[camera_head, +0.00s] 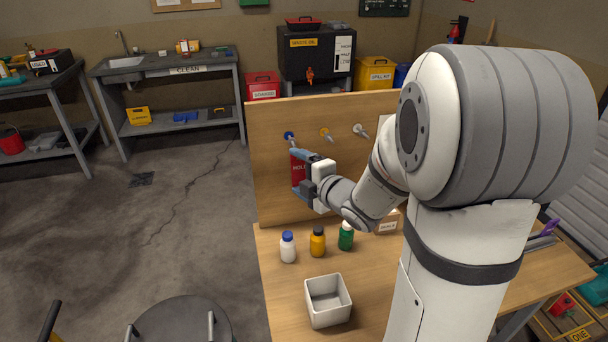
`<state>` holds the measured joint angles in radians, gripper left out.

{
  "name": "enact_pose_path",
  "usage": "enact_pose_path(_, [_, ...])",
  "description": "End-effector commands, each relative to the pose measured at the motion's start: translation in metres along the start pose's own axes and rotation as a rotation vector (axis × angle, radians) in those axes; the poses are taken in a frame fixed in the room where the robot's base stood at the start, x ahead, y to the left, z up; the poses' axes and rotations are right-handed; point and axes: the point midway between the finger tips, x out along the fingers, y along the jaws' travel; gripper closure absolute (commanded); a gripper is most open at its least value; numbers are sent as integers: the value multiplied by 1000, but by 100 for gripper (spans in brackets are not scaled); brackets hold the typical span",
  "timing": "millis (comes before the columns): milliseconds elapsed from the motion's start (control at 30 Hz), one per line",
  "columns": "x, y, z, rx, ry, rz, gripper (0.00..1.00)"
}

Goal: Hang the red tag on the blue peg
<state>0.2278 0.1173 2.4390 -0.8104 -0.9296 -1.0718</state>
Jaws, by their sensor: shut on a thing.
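The red tag (298,171) is upright in front of the wooden board, just below the blue peg. My gripper (300,172) is shut on the red tag, with blue-grey fingers around it. The blue peg (289,135) is at the upper left of the board, and its tip points toward the top of the tag. I cannot tell whether the tag's hole is around the peg or in front of it. The gripper covers part of the tag.
A yellow peg (325,134) and a grey-white peg (360,130) stick out of the board (270,190) to the right. A white bottle (288,247), an amber bottle (317,242), a green bottle (346,236) and a white bin (328,301) stand on the table below.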

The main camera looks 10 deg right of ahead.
Motion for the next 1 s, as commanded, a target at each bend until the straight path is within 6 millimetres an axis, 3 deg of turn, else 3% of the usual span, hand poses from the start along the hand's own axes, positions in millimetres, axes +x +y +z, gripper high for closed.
enact_pose_path(1000, [55,4,24,0,-2,2,44])
